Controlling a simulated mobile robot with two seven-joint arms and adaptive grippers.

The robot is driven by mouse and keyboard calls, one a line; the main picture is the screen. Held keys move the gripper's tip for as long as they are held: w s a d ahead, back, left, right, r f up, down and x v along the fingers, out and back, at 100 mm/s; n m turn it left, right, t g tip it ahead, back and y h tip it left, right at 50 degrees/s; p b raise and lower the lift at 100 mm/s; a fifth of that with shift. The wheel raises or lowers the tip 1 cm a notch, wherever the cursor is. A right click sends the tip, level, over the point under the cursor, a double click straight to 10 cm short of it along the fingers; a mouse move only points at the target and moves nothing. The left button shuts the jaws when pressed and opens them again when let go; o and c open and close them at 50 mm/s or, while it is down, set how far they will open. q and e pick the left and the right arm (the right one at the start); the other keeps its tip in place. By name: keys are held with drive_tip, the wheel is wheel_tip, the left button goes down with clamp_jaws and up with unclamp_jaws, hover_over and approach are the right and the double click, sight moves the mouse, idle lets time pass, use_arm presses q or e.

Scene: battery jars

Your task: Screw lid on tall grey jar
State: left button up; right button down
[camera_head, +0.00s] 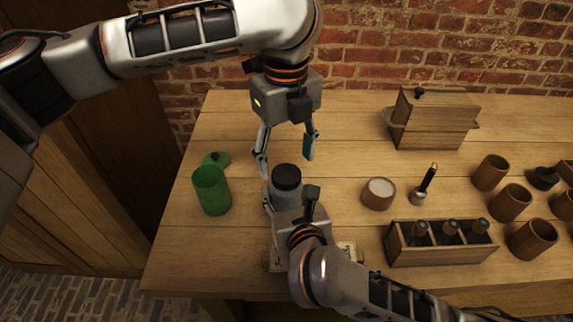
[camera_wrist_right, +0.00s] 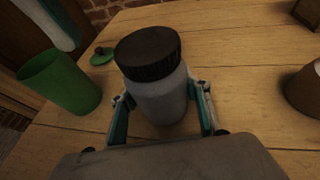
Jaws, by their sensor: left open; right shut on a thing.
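The tall grey jar (camera_wrist_right: 160,98) stands upright on the table, and a black ribbed lid (camera_wrist_right: 147,53) sits on its mouth; I cannot tell how tightly. In the head view the lid (camera_head: 287,177) shows just below my left gripper, with a bit of the grey jar (camera_head: 284,194) under it. My right gripper (camera_wrist_right: 160,115) is shut around the jar's body, one finger on each side. My left gripper (camera_head: 286,150) points down above and behind the lid, its fingers spread wide with nothing between them.
A green jar (camera_head: 211,190) and its green lid (camera_head: 216,159) stand at the left. To the right are a wooden bowl (camera_head: 379,194), a black-handled tool (camera_head: 424,186), a wooden crate with bottles (camera_head: 440,251), a wooden box (camera_head: 433,119) and several wooden cups (camera_head: 510,203).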

use_arm(q)
wheel_tip(320, 180, up, 9)
idle(0.3)
drive_tip(key=shift+f, duration=0.15)
use_arm(e)
drive_tip(key=c, duration=1)
unclamp_jaws()
drive_tip(key=shift+s, duration=0.15)
drive_tip(key=v, duration=1.1)
drive_tip(key=shift+s+d+r, duration=0.15)
drive_tip(key=shift+s+r, duration=0.05)
drive_tip(key=shift+s, duration=0.15)
